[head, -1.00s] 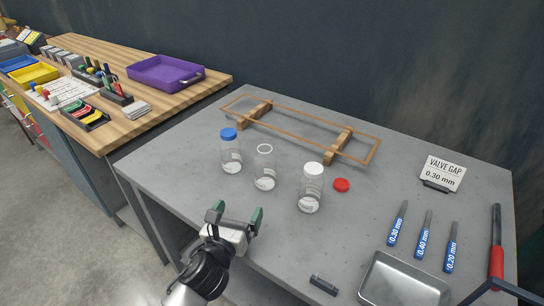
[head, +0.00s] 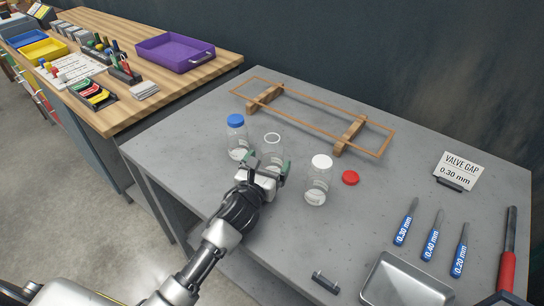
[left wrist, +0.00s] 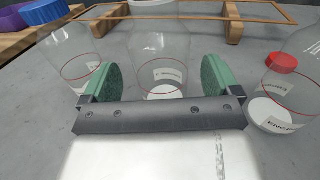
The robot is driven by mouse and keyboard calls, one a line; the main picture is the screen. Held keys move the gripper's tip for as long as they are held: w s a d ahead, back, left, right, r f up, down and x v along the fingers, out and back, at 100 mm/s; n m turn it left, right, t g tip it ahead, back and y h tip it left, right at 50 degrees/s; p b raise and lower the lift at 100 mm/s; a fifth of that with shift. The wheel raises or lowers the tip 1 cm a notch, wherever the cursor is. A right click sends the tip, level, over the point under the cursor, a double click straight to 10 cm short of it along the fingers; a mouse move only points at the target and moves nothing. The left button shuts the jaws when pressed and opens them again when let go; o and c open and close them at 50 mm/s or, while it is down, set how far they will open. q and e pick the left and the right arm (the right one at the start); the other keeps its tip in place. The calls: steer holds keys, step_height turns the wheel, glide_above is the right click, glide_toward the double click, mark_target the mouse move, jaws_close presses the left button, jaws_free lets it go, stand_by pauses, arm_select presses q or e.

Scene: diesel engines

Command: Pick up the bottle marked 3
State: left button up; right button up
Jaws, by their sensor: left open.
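Three clear bottles stand upright on the grey table (head: 420,180). The left one (head: 237,140) has a blue cap, the middle one (head: 272,147) an uncapped white rim, and the right one (head: 317,185) a white top. My left gripper (head: 268,166) is open at the near side of the middle bottle. In the left wrist view the middle bottle (left wrist: 158,50) stands between and beyond the green fingers, with no clear contact. The bottles' labels show, but I cannot read a number 3 on any. My right gripper is not in view.
A red cap (head: 350,177) lies right of the bottles. A wooden frame (head: 318,118) lies behind them. Blue-handled gauges (head: 433,237), a metal tray (head: 405,283) and a valve gap sign (head: 459,170) are at the right. A wooden bench (head: 120,115) adjoins at the left.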

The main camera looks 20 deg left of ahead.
arm_select(q)
steer(key=shift+w+d, duration=0.2)
steer(key=shift+w, duration=1.2)
steer(key=c, duration=1)
